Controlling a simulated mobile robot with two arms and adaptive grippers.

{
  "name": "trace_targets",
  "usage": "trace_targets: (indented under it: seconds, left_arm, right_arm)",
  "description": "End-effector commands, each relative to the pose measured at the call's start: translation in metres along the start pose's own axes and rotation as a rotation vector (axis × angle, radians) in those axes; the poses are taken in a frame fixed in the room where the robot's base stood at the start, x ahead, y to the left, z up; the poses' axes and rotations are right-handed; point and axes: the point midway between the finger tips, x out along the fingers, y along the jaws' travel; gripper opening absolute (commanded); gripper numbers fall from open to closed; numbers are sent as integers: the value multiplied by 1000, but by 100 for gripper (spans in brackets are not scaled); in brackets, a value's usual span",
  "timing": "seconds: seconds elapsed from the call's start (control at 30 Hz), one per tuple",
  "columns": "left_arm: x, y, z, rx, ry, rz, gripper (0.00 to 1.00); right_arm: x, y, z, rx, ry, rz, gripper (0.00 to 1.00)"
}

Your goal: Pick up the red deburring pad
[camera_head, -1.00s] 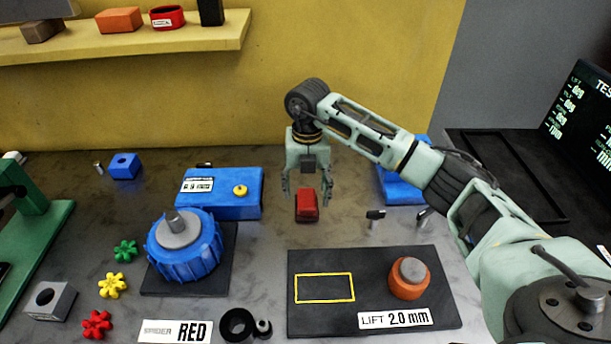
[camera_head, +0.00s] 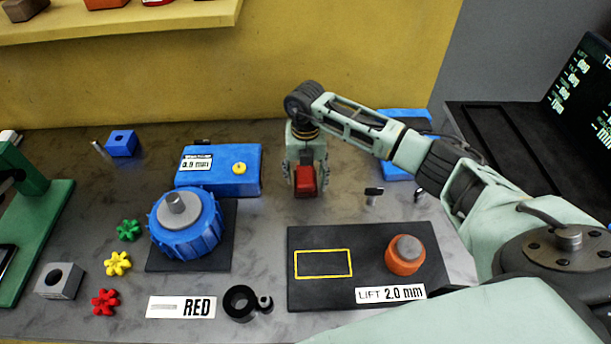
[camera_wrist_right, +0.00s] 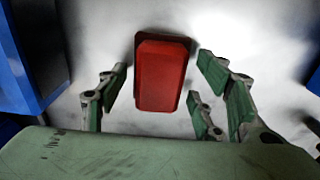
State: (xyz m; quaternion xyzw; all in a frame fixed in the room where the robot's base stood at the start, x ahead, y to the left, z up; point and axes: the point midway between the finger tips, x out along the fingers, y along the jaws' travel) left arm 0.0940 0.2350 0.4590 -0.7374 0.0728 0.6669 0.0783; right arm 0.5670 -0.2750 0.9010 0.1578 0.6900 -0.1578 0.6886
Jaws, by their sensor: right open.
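The red deburring pad (camera_head: 306,182) is a small red block on the grey table, behind the black plate. It also shows in the right wrist view (camera_wrist_right: 161,74), lying between the spread fingers. My right gripper (camera_head: 306,177) points down over the pad, with fingers on both sides of it. In the right wrist view my right gripper (camera_wrist_right: 163,88) is open, with a visible gap between the fingers and the pad. The left gripper is not in view.
A blue box with a yellow knob (camera_head: 220,170) stands left of the pad, and another blue block (camera_head: 396,170) stands to the right. The black plate (camera_head: 310,294) with an orange knob (camera_head: 405,255) lies in front. A blue ribbed drum (camera_head: 187,228) stands front left.

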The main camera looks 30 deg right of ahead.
Motion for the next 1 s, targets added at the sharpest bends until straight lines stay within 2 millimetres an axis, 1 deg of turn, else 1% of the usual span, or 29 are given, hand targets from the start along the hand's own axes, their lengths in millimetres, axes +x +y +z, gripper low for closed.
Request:
trace_targets:
  seconds: [0.2, 0.77, 1.0]
  left_arm:
    - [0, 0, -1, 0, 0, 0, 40]
    - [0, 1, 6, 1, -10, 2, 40]
    - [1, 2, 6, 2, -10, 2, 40]
  right_arm:
    - [1, 0, 0, -1, -1, 1, 61]
    - [1, 0, 0, 0, 0, 0, 12]
    - [0, 0, 0, 0, -1, 0, 11]
